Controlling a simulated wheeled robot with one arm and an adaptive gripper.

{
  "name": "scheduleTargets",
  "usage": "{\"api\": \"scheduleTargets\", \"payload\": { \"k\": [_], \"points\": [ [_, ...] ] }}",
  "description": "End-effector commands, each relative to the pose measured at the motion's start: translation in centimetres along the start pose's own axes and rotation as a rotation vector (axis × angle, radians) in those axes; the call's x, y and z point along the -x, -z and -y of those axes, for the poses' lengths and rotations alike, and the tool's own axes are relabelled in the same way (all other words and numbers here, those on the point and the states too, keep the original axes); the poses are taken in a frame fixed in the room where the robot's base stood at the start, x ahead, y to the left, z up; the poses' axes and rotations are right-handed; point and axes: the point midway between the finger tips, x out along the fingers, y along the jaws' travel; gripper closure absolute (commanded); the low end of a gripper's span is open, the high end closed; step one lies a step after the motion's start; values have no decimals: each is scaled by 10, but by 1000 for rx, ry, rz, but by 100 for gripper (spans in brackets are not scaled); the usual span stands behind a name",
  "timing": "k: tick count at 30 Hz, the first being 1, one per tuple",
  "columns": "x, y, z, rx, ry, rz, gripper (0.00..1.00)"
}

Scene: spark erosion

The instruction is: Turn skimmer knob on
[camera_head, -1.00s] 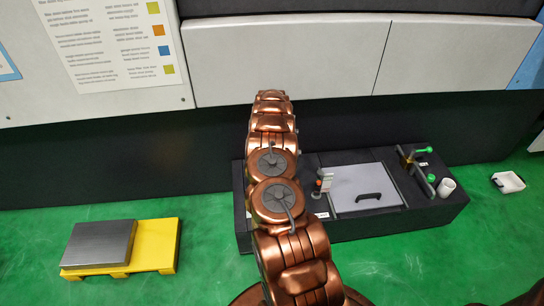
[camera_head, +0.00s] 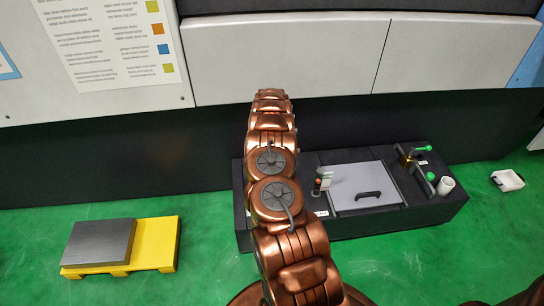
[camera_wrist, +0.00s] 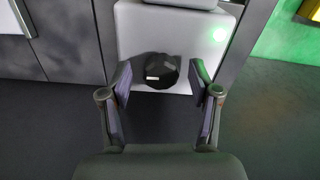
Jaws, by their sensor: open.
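A black round knob (camera_wrist: 160,72) with a short pale mark on its lower left face sits on a light panel (camera_wrist: 135,35) in the wrist view. I take it to be the skimmer knob, but no label on it can be read. My gripper (camera_wrist: 161,78) is open, with one finger on each side of the knob and a visible gap on both sides. I cannot tell how far the knob lies beyond the fingertips. In the head view my arm hides the gripper and the knob.
A green glow (camera_wrist: 219,34) shows on the panel's upper right. In the head view, a dark low unit (camera_head: 300,220) carries a grey lid with a handle (camera_head: 368,194), and green-handled fittings (camera_head: 423,149). A yellow pallet (camera_head: 165,240) stands left on open green floor.

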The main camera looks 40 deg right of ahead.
Motion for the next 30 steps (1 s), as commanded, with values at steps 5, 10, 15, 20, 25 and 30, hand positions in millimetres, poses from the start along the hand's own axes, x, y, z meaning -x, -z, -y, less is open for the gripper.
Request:
{"api": "scheduleTargets", "payload": {
  "k": [5,10,15,20,25,30],
  "points": [
    [1,0,0,0,0,-1,38],
    [9,0,0,0,0,-1,38],
    [28,0,0,0,1,-1,38],
    [56,1,0,0,1,-5,38],
    [90,1,0,0,1,-5,38],
    [113,0,0,0,0,-2,38]
  ]
}}
